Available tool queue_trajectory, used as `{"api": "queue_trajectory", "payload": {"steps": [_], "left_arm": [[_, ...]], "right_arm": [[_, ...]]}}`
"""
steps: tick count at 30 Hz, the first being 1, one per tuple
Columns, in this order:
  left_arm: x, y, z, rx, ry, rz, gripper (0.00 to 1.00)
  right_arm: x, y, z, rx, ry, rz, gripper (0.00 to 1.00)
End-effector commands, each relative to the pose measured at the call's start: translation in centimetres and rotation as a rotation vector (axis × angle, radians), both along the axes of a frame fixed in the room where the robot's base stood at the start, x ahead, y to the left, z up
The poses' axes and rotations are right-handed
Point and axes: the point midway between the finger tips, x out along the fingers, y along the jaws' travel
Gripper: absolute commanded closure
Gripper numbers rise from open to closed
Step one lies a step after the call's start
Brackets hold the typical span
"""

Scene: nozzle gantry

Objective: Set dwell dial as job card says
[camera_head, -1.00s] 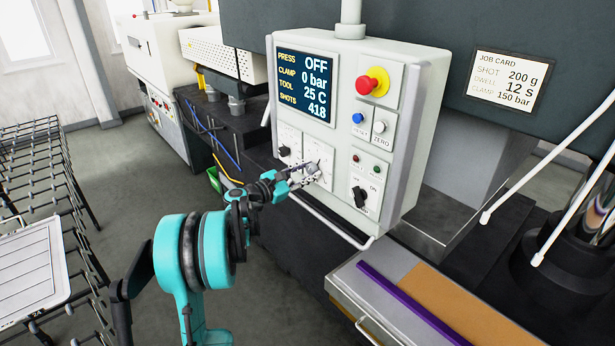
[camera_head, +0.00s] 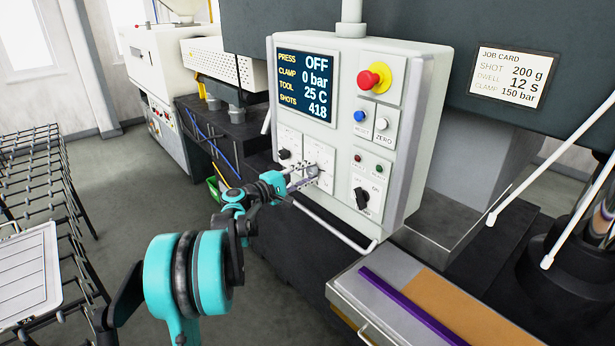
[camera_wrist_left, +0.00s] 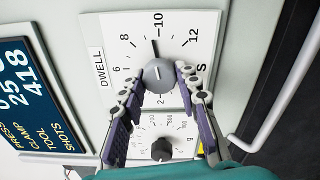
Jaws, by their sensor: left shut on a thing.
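The job card (camera_head: 511,76) on the dark machine beam reads SHOT 200 g, DWELL 12 s, CLAMP 150 bar. The dwell dial (camera_wrist_left: 158,76) is a round grey knob on a white DWELL plate (camera_wrist_left: 97,68), with 6, 8, 10 and 12 around it. Its dark pointer line is close to the 10 mark, short of 12. My left gripper (camera_wrist_left: 160,80) is shut on the knob, one finger on each side. In the head view my left gripper (camera_head: 306,175) is at the control panel and hides much of the knob. My right gripper is not in view.
The panel (camera_head: 345,135) carries a screen (camera_head: 305,85) reading PRESS OFF, a red emergency button (camera_head: 374,76) and a black switch (camera_head: 361,199). A second black knob (camera_wrist_left: 162,149) is beside the dwell dial. A white rail (camera_head: 335,227) runs below the panel.

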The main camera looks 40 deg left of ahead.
Motion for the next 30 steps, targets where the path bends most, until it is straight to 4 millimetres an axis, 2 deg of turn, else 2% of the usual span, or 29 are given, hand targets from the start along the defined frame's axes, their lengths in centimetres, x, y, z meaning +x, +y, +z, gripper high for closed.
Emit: {"api": "queue_trajectory", "payload": {"steps": [21, 30], "left_arm": [[0.0, -0.1, 0.0, 0.647, -0.171, -0.002, 0.97], [0.0, -0.1, 0.0, 0.847, -0.225, -0.002, 0.97]], "right_arm": [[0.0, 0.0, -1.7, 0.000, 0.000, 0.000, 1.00], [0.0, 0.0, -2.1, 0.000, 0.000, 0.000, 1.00]]}}
